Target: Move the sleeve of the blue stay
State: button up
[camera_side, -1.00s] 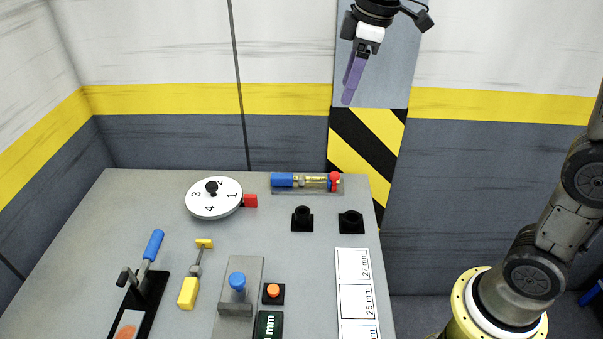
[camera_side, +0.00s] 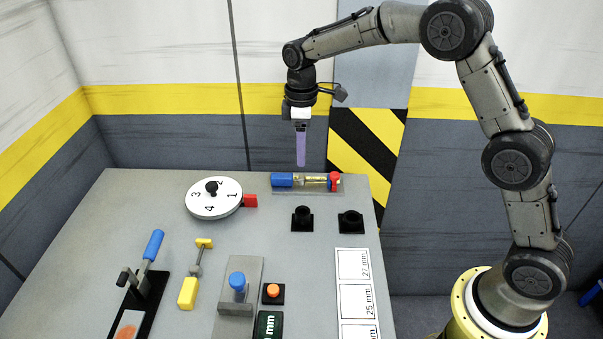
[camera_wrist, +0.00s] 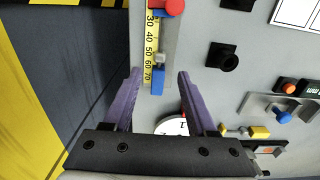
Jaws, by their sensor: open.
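At the table's back edge lies a rail fixture with a blue block (camera_side: 282,180) at its left end, a metal middle part and a red knob (camera_side: 334,178) at its right end. In the wrist view the blue block (camera_wrist: 157,82) has a small silver piece (camera_wrist: 159,60) beside it, along a yellow scale (camera_wrist: 152,45). I cannot tell which part is the sleeve. My gripper (camera_side: 300,164), with purple fingers pointing down, hangs above this fixture, apparently clear of it. In the wrist view its fingers are open and empty, with the blue block appearing between the tips.
A white numbered dial (camera_side: 213,199) with a red tab stands left of the fixture. Two black sockets (camera_side: 302,220) (camera_side: 351,222) stand in front. A blue-handled clamp (camera_side: 153,245), a yellow-handled tool (camera_side: 188,293), a blue knob (camera_side: 237,281) and an orange button (camera_side: 272,290) are nearer.

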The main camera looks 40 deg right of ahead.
aim_at(302, 177)
notch_tip(302, 177, down, 8)
jog(key=shift+r, duration=0.1)
dwell(0.4)
grip_shut()
dwell(1.2)
